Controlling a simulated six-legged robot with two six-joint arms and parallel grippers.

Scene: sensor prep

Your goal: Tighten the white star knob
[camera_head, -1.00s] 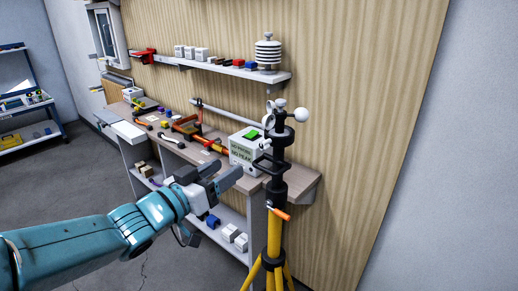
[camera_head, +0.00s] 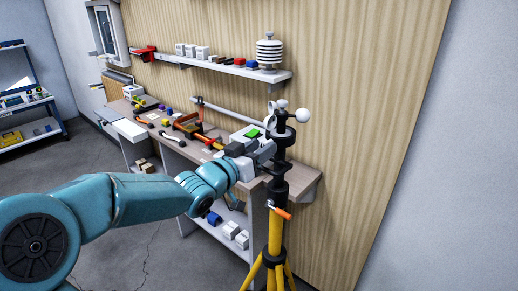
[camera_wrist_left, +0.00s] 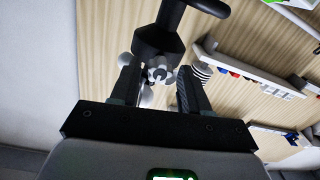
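The white star knob (camera_wrist_left: 159,72) shows in the left wrist view as a small pale lobed knob on the black mast head (camera_wrist_left: 160,38). It lies between the two fingertips of my left gripper (camera_wrist_left: 158,84), with gaps visible at both sides. The fingers are apart and do not appear to touch it. In the head view my left gripper (camera_head: 264,152) reaches the black mast (camera_head: 282,138) of the yellow tripod (camera_head: 274,238) from the left; the knob is hidden there. My right gripper is not in view.
White sensor cups (camera_head: 302,115) stick out at the mast top. An orange-handled lever (camera_head: 283,213) sits lower on the tripod. A workbench (camera_head: 306,180) with tools and a white box (camera_head: 240,136) stands behind, below a wall shelf (camera_head: 228,69). The right side is clear.

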